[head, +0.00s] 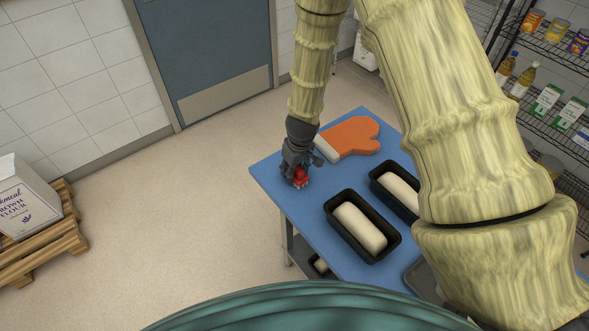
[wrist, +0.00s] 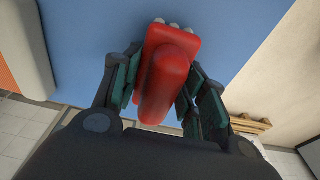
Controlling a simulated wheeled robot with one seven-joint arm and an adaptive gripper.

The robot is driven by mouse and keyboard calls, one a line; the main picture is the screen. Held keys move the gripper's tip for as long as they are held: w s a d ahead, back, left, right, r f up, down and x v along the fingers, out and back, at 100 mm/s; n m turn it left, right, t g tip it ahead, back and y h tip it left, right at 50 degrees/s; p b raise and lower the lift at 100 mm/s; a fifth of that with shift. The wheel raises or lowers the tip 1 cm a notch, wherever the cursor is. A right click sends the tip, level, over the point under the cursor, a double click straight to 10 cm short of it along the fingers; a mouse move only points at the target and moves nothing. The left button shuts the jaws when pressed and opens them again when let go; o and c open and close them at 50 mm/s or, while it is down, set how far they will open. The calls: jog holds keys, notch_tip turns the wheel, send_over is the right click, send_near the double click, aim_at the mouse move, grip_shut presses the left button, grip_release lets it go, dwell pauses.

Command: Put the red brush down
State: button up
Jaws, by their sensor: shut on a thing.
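The red brush (wrist: 165,75) is between the fingers of my gripper (wrist: 160,95) in the wrist view, with pale bristle tufts showing at its far end. My gripper is shut on it. In the head view the brush (head: 300,176) is a small red shape below my gripper (head: 297,172), over the left corner of the blue table (head: 285,205). The fingers partly hide it. I cannot tell whether the brush touches the tabletop.
An orange oven mitt (head: 352,136) with a white cuff lies just right of my gripper. Two black loaf pans (head: 335,222) with pale dough stand further right on the table. The table's left edge is close by. Bare tabletop lies between brush and pans.

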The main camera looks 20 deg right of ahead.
aim_at(298, 168)
jog(key=o, duration=0.9)
jog(key=shift+s+d+r+b, duration=0.1)
jog(key=shift+s+r+b, duration=0.25)
jog(key=shift+r, duration=1.65)
jog(key=shift+s+d+r+b, duration=0.15)
jog(key=shift+r+b, duration=0.45)
jog(key=shift+r, duration=1.35)
jog(key=shift+s+d+r+b, duration=0.1)
jog(key=shift+s+r+b, duration=0.3)
jog(key=shift+r, duration=1.7)
